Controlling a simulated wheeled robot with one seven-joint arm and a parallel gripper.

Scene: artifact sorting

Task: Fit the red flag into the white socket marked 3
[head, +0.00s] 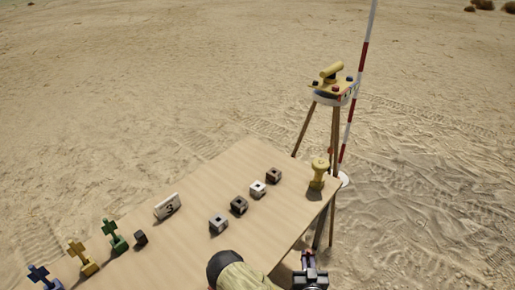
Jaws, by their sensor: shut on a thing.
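My gripper (308,259) is at the bottom edge, right of centre, just off the table's right edge. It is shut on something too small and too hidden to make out. I see no red flag clearly anywhere. Two white sockets stand in a slanting row on the table, a nearer one (218,224) and a farther one (258,188). Dark brown sockets (239,205) (273,175) alternate with them. My gripper is to the right of the row and apart from it. A white card (167,206) marked 3 stands left of the row. No number is readable on the sockets.
Blue (42,278), yellow (80,258) and green (113,236) flags stand at the table's left, beside a dark block (141,238). A yellow post-like object (319,174) stands at the far right corner. A tripod instrument (331,88) and a red-white pole (360,75) stand behind.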

